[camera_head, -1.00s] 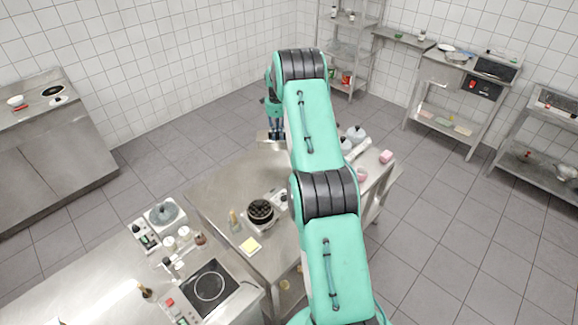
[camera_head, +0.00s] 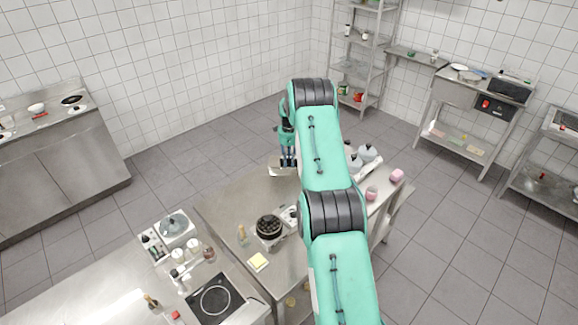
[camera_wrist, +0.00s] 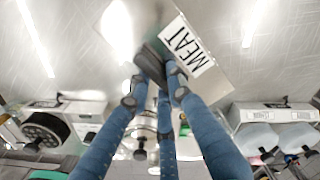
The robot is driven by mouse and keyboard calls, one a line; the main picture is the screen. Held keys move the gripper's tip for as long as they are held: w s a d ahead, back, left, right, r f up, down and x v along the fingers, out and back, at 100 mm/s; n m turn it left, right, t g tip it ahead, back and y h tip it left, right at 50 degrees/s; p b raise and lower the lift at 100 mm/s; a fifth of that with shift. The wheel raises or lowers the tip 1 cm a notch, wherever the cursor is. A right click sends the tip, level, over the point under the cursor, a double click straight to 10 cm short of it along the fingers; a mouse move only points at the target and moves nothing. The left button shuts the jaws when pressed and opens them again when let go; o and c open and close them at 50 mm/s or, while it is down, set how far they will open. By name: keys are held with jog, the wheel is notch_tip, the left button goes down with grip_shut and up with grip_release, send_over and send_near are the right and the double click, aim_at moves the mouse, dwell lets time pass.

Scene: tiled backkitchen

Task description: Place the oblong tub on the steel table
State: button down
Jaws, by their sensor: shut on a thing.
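The oblong tub (camera_wrist: 188,48), pale with a white label reading MEAT, is in my gripper's fingers in the wrist view. It also shows as a small pale shape (camera_head: 281,168) below my gripper (camera_head: 288,160) in the head view, at the far end of the steel table (camera_head: 232,205). My gripper (camera_wrist: 158,72) is shut on the tub's edge, with blue-grey fingers. The bare steel surface lies behind the tub in the wrist view. I cannot tell whether the tub touches the table. My arm hides part of the table.
On the table are a black round burner unit (camera_head: 269,228), a yellow block (camera_head: 257,261), a small bottle (camera_head: 242,236) and pink items (camera_head: 397,175). Grey-lidded pots (camera_head: 366,153) stand right of my arm. The table's left part is clear.

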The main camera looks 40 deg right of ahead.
aim_at(289, 165)
jog(key=shift+f, duration=1.45)
jog(key=shift+f, duration=0.15)
jog(key=c, duration=1.6)
grip_release()
notch_tip(289, 165, up, 12)
jog(key=shift+r+b, duration=0.1)
jog(key=shift+b, duration=0.35)
